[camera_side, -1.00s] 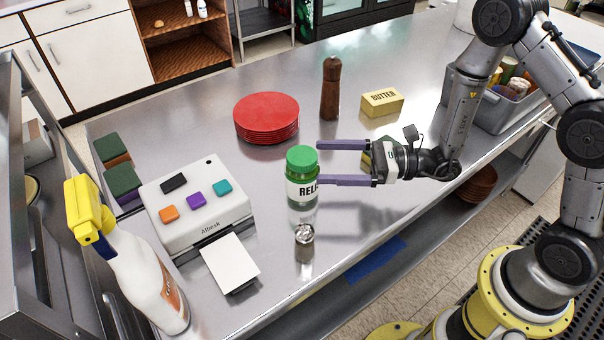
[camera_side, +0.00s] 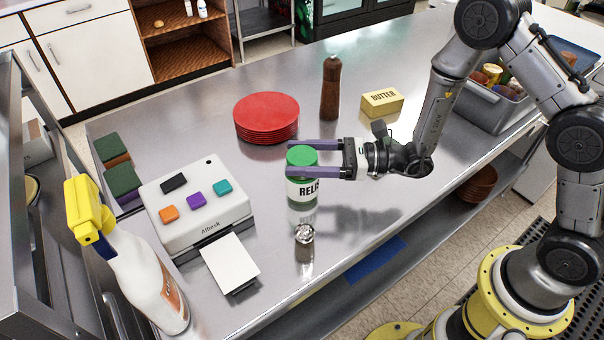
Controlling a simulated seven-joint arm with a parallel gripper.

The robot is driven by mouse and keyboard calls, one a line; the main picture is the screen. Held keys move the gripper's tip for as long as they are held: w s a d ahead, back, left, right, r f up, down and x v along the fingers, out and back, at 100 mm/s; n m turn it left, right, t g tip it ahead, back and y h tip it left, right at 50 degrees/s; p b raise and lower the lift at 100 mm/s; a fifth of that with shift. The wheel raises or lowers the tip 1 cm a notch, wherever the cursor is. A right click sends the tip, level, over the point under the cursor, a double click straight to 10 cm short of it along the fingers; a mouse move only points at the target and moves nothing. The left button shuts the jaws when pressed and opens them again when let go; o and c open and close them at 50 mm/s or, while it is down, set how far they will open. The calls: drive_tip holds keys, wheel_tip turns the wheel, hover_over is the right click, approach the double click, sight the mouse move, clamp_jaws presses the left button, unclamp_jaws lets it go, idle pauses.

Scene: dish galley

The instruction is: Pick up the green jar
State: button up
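The green jar (camera_side: 302,190) has a green lid and a white label reading "RELI…". It stands upright on the steel counter in the middle of the side view. My gripper (camera_side: 300,160) comes in from the right, level with the jar's upper part. Its two purple fingers are apart, one on the far side of the jar and one across its near side. The near finger hides part of the jar just below the lid. I cannot tell whether either finger touches the jar.
A small metal-topped shaker (camera_side: 304,235) stands just in front of the jar. Red plates (camera_side: 266,118), a brown pepper mill (camera_side: 330,88) and a butter box (camera_side: 382,102) are behind. A white button device (camera_side: 195,210) and a spray bottle (camera_side: 140,270) are left. A grey bin (camera_side: 490,105) is right.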

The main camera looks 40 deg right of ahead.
clamp_jaws()
drive_tip(key=shift+r, duration=0.2)
